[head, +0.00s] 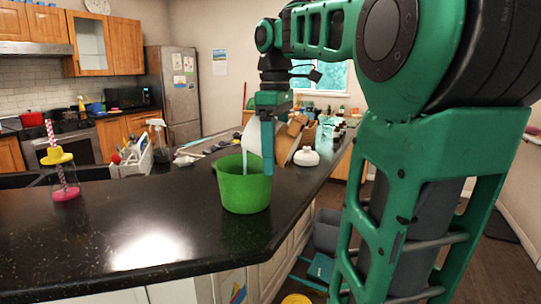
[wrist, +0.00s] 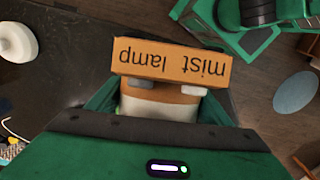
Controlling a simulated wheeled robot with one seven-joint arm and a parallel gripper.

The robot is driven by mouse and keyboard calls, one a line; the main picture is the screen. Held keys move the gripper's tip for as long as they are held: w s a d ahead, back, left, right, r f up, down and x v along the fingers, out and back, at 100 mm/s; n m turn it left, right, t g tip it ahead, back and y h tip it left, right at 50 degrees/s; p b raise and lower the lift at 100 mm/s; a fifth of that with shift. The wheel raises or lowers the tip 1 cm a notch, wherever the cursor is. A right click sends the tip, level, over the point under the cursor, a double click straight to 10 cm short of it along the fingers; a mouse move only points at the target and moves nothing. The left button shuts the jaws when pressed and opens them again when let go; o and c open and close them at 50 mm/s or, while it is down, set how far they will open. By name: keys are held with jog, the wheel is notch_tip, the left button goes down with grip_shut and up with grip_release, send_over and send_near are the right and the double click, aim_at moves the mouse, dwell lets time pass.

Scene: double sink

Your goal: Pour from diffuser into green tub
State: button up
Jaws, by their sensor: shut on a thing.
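The green tub (head: 242,190) stands upright on the dark counter in the head view. My gripper (head: 268,125) is above its right rim, shut on the diffuser (head: 253,138). The diffuser's white body is tilted, its mouth down to the left over the tub. A thin pale stream runs from it into the tub. In the wrist view the diffuser (wrist: 160,108) shows as a tan and white body between my fingertips (wrist: 167,88), with a tan "mist lamp" label panel in front. The level inside the tub is hidden by its wall.
A white rounded lid-like piece (head: 306,157) lies on the counter right of the tub. A glass jar with a yellow lid and striped straw (head: 62,175) stands at left. A caddy (head: 133,160) and several small items sit behind. The front counter is clear.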

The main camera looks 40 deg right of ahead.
jog(key=shift+d+g+h, duration=0.15)
jog(key=shift+g+h, duration=0.25)
jog(key=shift+g, duration=0.3)
dwell(0.5)
jog(key=shift+w+r+g+h, duration=0.25)
jog(key=shift+r+g, duration=0.2)
jog(key=shift+g, duration=0.25)
jog(key=shift+r+g+h, duration=0.25)
jog(key=shift+r+g, duration=0.05)
jog(key=shift+g, duration=0.1)
jog(key=shift+w+a+r+g+h, duration=0.15)
jog(key=shift+r+g+h, duration=0.1)
jog(key=shift+r+g, duration=0.2)
jog(key=shift+w+a+r+g+h, duration=0.15)
jog(key=shift+r+g+h, duration=0.15)
jog(key=shift+g, duration=0.25)
jog(key=shift+w+a+r+g+h, duration=0.2)
jog(key=shift+r+g+h, duration=0.3)
jog(key=shift+g, duration=0.3)
jog(key=shift+r, duration=0.15)
jog(key=shift+w+a+g, duration=0.1)
jog(key=shift+g, duration=0.2)
jog(key=shift+w+a+r+g+h, duration=0.2)
jog(key=shift+r+g+h, duration=0.1)
jog(key=shift+g, duration=0.1)
